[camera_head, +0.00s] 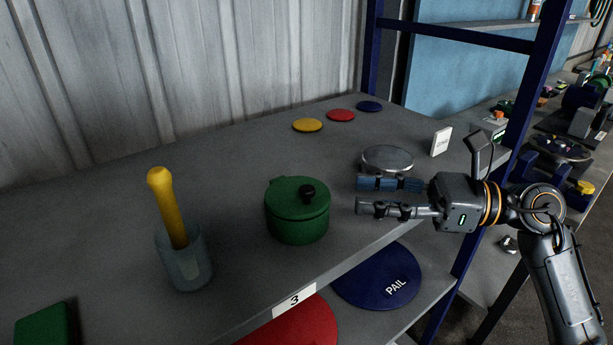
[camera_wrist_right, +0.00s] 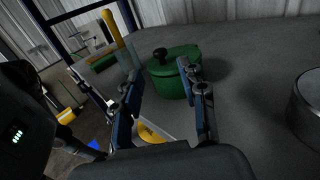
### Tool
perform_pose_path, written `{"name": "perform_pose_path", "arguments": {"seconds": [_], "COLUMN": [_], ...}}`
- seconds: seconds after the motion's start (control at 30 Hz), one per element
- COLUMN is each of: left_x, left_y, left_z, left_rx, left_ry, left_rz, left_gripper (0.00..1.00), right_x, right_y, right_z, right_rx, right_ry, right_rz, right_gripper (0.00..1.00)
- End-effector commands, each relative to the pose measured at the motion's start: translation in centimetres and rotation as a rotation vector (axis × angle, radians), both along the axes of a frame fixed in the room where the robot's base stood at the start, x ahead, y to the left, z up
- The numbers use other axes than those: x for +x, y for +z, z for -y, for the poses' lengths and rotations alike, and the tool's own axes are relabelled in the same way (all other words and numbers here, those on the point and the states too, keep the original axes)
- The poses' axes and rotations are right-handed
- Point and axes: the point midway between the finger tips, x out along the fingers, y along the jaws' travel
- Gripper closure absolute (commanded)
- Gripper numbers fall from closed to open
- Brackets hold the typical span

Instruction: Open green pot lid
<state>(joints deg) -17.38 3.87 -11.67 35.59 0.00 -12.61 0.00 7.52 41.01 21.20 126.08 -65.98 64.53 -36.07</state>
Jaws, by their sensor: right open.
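The green pot (camera_head: 297,220) stands upright on the grey shelf, with its green lid (camera_head: 298,196) on top. In the right wrist view, the open fingers (camera_wrist_right: 166,88) frame the lower part of the pot. My left gripper is not in view.
A glass beaker (camera_head: 183,262) with a yellow-handled pestle (camera_head: 168,205) stands left of the pot. A round metal dish (camera_head: 387,158) sits behind my right gripper. Yellow (camera_head: 307,125), red (camera_head: 341,115) and blue (camera_head: 369,106) discs lie at the back. A blue post (camera_head: 535,75) rises at right.

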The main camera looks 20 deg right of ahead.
Motion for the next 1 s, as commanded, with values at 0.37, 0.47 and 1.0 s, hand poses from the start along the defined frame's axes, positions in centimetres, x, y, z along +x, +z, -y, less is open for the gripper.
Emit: {"name": "perform_pose_path", "arguments": {"seconds": [0.37, 0.47, 1.0], "left_x": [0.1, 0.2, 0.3], "left_y": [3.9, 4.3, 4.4], "left_z": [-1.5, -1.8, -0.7], "left_rx": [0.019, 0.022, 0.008], "left_ry": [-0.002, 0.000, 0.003], "left_rz": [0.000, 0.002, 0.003], "left_gripper": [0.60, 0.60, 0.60], "right_x": [3.1, 3.5, 3.8], "right_y": [0.6, 0.4, 0.1], "right_z": [-6.7, -7.7, -8.4], "right_rx": [0.007, 0.005, 0.003], "right_ry": [0.002, 0.001, 0.001], "right_rz": [0.000, 0.001, 0.000], "right_gripper": [0.58, 0.58, 0.85]}}
